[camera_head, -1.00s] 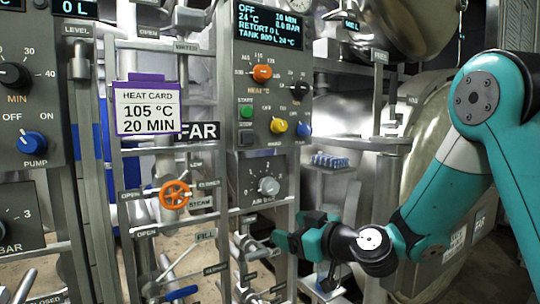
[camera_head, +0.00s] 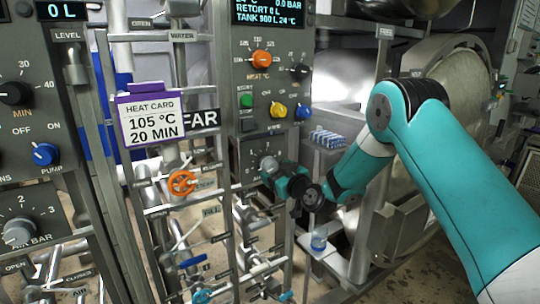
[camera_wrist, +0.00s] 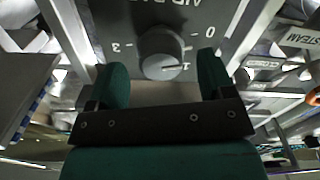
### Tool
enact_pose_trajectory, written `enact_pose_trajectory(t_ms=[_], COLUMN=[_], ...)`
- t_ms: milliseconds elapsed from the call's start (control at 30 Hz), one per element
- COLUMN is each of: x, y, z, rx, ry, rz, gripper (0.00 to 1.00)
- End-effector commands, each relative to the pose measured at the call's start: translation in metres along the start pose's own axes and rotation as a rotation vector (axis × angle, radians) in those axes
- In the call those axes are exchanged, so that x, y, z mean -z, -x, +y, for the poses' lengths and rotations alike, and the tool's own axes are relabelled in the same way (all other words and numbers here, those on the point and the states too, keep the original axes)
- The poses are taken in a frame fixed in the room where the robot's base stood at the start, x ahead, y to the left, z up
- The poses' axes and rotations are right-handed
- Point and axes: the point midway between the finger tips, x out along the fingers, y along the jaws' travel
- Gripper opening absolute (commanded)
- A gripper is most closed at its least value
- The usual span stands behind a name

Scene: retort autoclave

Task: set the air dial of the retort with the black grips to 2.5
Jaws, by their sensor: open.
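The grey air dial (camera_head: 268,163) is on the lower box of the panel beside the FAR sign. In the wrist view the same dial (camera_wrist: 162,55) appears upside down, with 0, 1 and 3 legible around it; its light pointer line lies close to the 1. My gripper (camera_head: 279,174) is in front of this dial. In the wrist view its two green fingers (camera_wrist: 162,75) are open, one on each side of the dial, with gaps between fingers and dial. The 2 on the scale is not clearly visible. No black grips can be made out.
A second air dial (camera_head: 18,232) is on the nearer panel at left. Above the gripper are an orange knob (camera_head: 262,59), a yellow knob (camera_head: 278,110) and a blue knob (camera_head: 303,112). An orange valve wheel (camera_head: 182,183) and pipes stand close at left. A heat card (camera_head: 151,125) hangs nearby.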

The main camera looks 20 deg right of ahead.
Motion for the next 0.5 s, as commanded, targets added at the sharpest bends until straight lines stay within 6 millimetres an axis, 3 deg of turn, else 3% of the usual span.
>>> enact_pose_trajectory(t_ms=[200, 500], x=[0.002, -0.001], y=[-0.03, -0.039], z=[0.0, -0.001], rx=[0.001, 0.0], ry=[0.001, -0.001], rz=[0.0, -0.001], gripper=[0.75, 0.75])
